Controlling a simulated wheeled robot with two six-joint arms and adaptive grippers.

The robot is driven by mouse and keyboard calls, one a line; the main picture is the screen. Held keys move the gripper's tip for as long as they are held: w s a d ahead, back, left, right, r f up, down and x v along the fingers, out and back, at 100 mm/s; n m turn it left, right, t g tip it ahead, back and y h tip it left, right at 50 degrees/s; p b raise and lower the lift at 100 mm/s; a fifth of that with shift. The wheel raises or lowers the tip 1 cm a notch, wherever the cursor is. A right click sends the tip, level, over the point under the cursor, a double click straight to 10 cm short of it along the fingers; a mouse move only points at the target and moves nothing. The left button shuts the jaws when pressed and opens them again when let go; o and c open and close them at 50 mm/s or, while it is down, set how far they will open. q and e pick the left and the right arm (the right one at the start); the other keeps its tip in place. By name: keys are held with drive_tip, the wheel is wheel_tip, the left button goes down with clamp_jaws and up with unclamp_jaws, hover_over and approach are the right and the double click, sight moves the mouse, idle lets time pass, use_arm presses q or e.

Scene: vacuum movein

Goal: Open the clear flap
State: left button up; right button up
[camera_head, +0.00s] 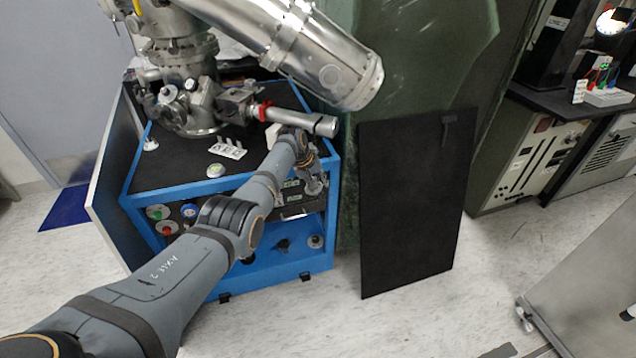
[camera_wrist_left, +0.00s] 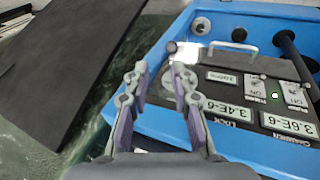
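My left gripper (camera_head: 315,184) is at the front right of the blue cabinet. In the left wrist view the gripper (camera_wrist_left: 160,78) has its two fingers apart, with nothing held between them. A small round knob (camera_wrist_left: 171,47) shows just beyond the fingertips; I cannot tell whether it touches them. A dark control panel (camera_wrist_left: 232,88) with white number labels and switches lies to the right of the fingers. A clear flap cannot be made out for certain in either view. My right gripper is not in view.
The blue cabinet (camera_head: 225,187) carries metal vacuum equipment (camera_head: 190,85), with a tube reaching above my left forearm. A black board (camera_head: 415,205) leans upright to the right, close to the gripper side. The floor in front is clear.

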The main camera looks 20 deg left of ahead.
use_arm(q)
drive_tip(key=shift+r, duration=0.1)
drive_tip(key=v, duration=1.1)
drive_tip(key=shift+r, duration=0.35)
drive_tip(key=shift+s+a, duration=0.1)
drive_tip(key=shift+s, duration=0.05)
drive_tip(key=s+a+f+m+g+y+p, duration=0.1)
drive_tip(key=s+f+p, duration=0.1)
drive_tip(key=s+f, duration=0.65)
drive_tip(key=s+a+f+y+p, duration=0.15)
drive_tip(key=s+f, duration=0.25)
drive_tip(key=f, duration=1)
drive_tip(key=s+a+f+m+g+p, duration=0.15)
drive_tip(key=s+f, duration=0.45)
drive_tip(key=f, duration=0.6)
drive_tip(key=s+f+m+p, duration=0.1)
drive_tip(key=s+f, duration=0.3)
drive_tip(key=s, duration=0.9)
drive_tip(key=s+f+m+p, duration=0.2)
drive_tip(key=s+f, duration=0.2)
drive_tip(key=s, duration=1)
drive_tip(key=s+f+m+y+p, duration=0.1)
drive_tip(key=s+f, duration=0.4)
drive_tip(key=s, duration=0.8)
drive_tip(key=shift+s+p, duration=0.4)
drive_tip(key=shift+p, duration=0.25)
